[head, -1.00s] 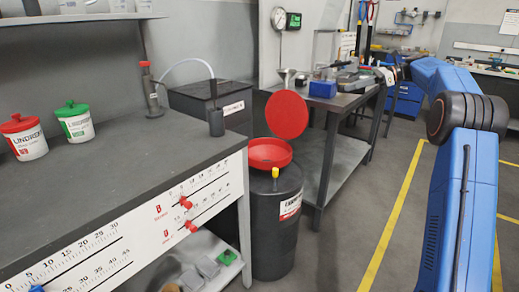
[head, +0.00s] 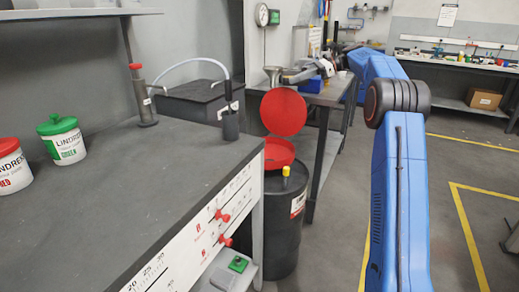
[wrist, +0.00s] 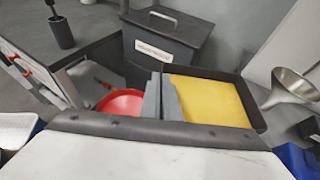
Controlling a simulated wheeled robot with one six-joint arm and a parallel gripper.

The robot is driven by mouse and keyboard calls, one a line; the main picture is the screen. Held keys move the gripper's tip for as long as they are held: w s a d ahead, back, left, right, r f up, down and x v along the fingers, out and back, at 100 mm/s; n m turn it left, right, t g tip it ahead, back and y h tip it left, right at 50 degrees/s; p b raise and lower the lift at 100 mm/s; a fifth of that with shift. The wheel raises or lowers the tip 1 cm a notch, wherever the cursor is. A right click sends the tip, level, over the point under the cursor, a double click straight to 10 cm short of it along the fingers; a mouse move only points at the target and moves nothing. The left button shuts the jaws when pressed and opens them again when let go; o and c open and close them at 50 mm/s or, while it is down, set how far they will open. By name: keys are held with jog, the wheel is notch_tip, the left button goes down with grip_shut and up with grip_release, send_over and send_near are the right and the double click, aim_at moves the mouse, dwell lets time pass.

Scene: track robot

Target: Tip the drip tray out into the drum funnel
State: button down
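The drum funnel (head: 279,152) is a red round bowl on top of a black drum (head: 280,222). Its red lid (head: 283,112) stands open behind it. In the wrist view the funnel (wrist: 121,103) shows partly, left of my fingers. My gripper (wrist: 161,96) is shut on the near left part of the drip tray (wrist: 262,118), a dark shallow tray with a yellow inside. The tray looks about level, right of the red funnel in the wrist view. In the head view my gripper (head: 322,69) is small and far off, beyond the drum, and its fingers are unclear.
A grey workbench (head: 130,175) with a red-lidded tub (head: 12,168) and a green-lidded tub (head: 62,140) stands at the left. A dark box (head: 195,100) stands behind it. A metal funnel (wrist: 290,88) is close right of the tray. Open floor (head: 450,150) lies at the right.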

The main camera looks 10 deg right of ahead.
jog(key=shift+a, duration=0.25)
jog(key=shift+s+a+r+n+t+h, duration=0.3)
jog(key=shift+s+a+n+h, duration=0.15)
jog(key=shift+s+n+h, duration=0.2)
jog(key=shift+s+a+f+n+t+h, duration=0.25)
jog(key=shift+s+a+f+t+h, duration=0.15)
jog(key=shift+s+a, duration=0.1)
jog(key=shift+s, duration=0.1)
dwell(0.4)
jog(key=shift+s+a+f+n+t+h, duration=0.2)
jog(key=shift+s+a+f+n+h, duration=0.15)
jog(key=shift+f, duration=0.3)
jog(key=shift+s+a+f+n+t+h, duration=0.2)
jog(key=shift+s+a+f+n, duration=0.1)
jog(key=shift+f, duration=0.3)
dwell(0.5)
jog(key=shift+s+a+f+n+t, duration=0.15)
jog(key=shift+s+f, duration=0.05)
jog(key=shift+f, duration=0.2)
jog(key=shift+s+a+f+n+t, duration=0.1)
jog(key=shift+s+f+t, duration=0.1)
jog(key=shift+f, duration=0.2)
